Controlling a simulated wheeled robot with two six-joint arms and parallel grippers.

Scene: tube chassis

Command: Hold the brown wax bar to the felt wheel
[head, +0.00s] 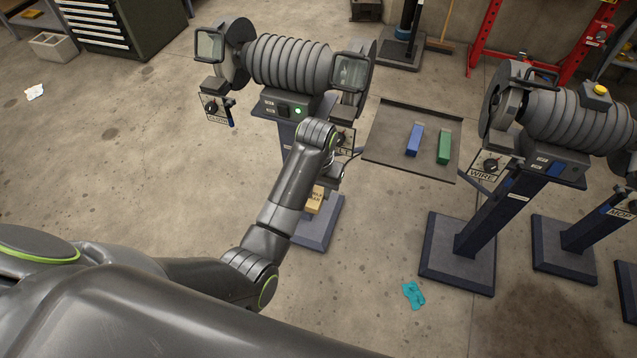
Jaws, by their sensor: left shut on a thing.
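The left grinder (290,62) stands on a blue pedestal, with a green light lit on its front. The felt wheel (371,75) is at its right end, behind a clear shield, above a label partly covered by my arm. My left gripper (338,170) is below this right end, largely hidden behind my own wrist. A blue bar (414,139) and a green bar (444,146) lie in the dark tray (388,119). My right gripper is out of view.
A second grinder (575,118) marked WIRE stands at the right. A teal rag (413,294) and a white rag (34,92) lie on the floor. The floor between the pedestals is mostly clear.

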